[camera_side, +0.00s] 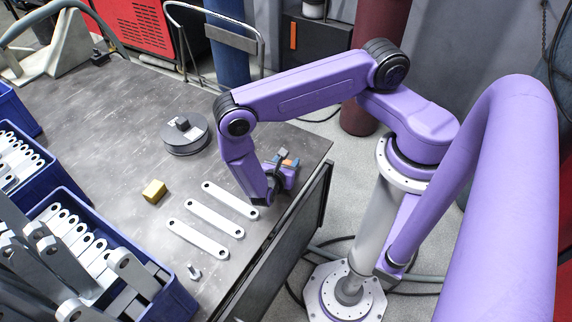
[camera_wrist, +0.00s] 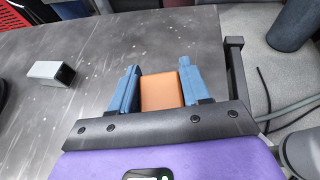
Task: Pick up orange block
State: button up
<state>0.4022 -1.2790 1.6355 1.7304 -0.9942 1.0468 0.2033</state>
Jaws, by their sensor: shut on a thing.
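The orange block (camera_wrist: 161,90) sits between the two blue fingers of my gripper (camera_wrist: 160,85) in the wrist view, with a finger against each side. In the side view, a small part of the orange block (camera_side: 288,163) shows at my gripper (camera_side: 287,161), near the right edge of the table. My gripper is shut on the block. My arm hides part of the gripper there. I cannot tell whether the block touches the table or is raised.
Several flat grey brackets (camera_side: 213,219) lie left of my gripper. A yellow block (camera_side: 154,191), a round dark disc (camera_side: 185,134) and a small metal part (camera_side: 193,272) are also on the table. Blue bins (camera_side: 176,303) of brackets stand at the left. A grey block (camera_wrist: 50,73) shows in the wrist view.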

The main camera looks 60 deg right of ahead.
aim_at(286, 161)
notch_tip(286, 161, up, 3)
jog(key=s+a+r, duration=0.1)
jog(key=s+r, duration=0.8)
jog(key=s, duration=0.5)
jog(key=shift+a+r, duration=0.25)
jog(key=shift+r, duration=0.1)
